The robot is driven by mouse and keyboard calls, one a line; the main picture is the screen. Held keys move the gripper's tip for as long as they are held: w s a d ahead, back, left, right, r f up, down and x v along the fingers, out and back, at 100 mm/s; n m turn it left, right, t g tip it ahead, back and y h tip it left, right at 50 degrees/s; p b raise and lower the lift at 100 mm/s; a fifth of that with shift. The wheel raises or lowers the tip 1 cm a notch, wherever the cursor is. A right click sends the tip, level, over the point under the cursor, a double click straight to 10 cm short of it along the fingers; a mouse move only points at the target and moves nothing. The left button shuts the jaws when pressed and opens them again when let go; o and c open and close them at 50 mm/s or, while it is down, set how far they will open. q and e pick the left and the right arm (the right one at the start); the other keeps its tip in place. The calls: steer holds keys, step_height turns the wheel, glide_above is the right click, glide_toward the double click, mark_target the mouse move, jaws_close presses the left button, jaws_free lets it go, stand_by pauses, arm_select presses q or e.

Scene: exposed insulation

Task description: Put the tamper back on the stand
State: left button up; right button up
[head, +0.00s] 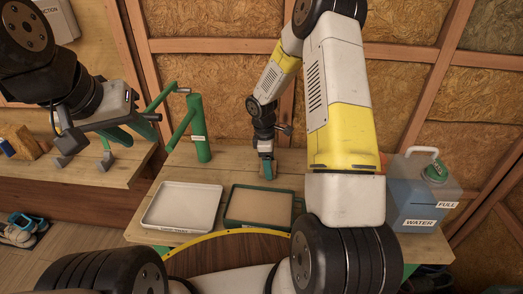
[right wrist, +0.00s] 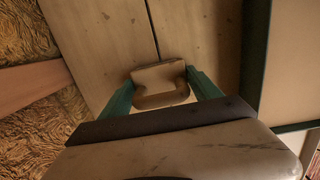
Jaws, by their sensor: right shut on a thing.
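My right gripper (head: 265,165) is low over the back of the wooden table, behind the green-rimmed tray. In the right wrist view its teal fingers (right wrist: 160,88) are shut on a pale wooden piece, taken as the tamper (right wrist: 158,80). Most of the tamper is hidden by the gripper in the head view. A green post with a side arm and a small white label, apparently the stand (head: 202,145), is upright on the table to the left of my right gripper. My left gripper (head: 84,162) is open and empty at the left, apart from the stand.
A white tray (head: 152,213) and a green-rimmed tray with brown contents (head: 232,219) lie at the table's front. A blue water jug (head: 408,195) stands at the right. An insulated wall (head: 225,65) rises behind. Bare tabletop lies between stand and right gripper.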

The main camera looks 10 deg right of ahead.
steer(key=shift+f, duration=0.15)
steer(key=o, duration=1.3)
step_height(320, 180, up, 12)
steer(key=a+r, duration=0.1)
steer(key=s+r+m+t, duration=0.3)
steer(key=s+r+m, duration=0.4)
steer(key=r, duration=0.7)
steer(key=s+r+m+t+y, duration=0.1)
steer(key=s+r+m, duration=0.1)
steer(key=s, duration=0.3)
steer(key=s+a+r+m+t+y, duration=0.1)
steer(key=s+r+m, duration=0.1)
steer(key=s, duration=0.4)
steer(key=s+r+m+t+y, duration=0.1)
steer(key=s+r+m, duration=0.2)
steer(key=s, duration=0.3)
steer(key=shift+s+a+t+y, duration=0.1)
steer(key=shift+a+t+y, duration=0.2)
